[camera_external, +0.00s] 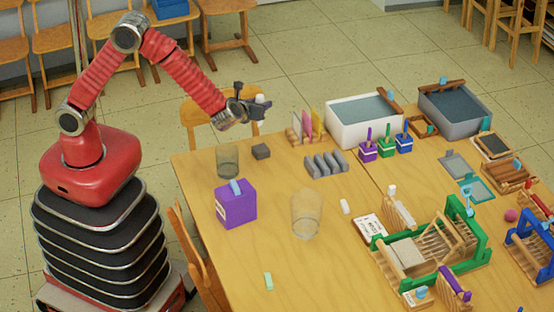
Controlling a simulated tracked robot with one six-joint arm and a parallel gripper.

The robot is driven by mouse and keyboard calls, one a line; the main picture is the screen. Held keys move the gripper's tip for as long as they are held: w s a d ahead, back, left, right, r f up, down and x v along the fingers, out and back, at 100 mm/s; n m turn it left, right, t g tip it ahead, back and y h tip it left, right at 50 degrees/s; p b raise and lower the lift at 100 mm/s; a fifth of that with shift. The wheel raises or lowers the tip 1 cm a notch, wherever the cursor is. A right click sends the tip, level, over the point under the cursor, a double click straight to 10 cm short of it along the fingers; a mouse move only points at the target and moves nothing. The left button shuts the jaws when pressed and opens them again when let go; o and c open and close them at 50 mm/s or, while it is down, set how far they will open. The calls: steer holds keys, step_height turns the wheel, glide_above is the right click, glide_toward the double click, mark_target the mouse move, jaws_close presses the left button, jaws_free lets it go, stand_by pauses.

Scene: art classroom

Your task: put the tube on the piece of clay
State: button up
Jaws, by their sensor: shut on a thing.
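My gripper (247,106) is raised above the table's far left corner, pointing right. It is shut on a small pale thing (262,98), which looks like the tube; only its white end shows past the dark fingers. A small dark grey block (261,152), which looks like the piece of clay, lies on the table below and slightly right of my gripper. They are clearly apart.
A glass jar (228,162) stands left of the grey block. A purple box (236,204) and a clear glass (306,214) stand nearer. A card rack (306,128) and a grey ridged holder (325,164) stand right of the block. The front left tabletop is mostly clear.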

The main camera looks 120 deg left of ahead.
mark_target(261, 125)
steer(key=shift+f, duration=3)
steer(key=shift+f, duration=1.85)
steer(key=o, duration=1.1)
steer(key=shift+f, duration=0.1)
steer(key=v, duration=1.2)
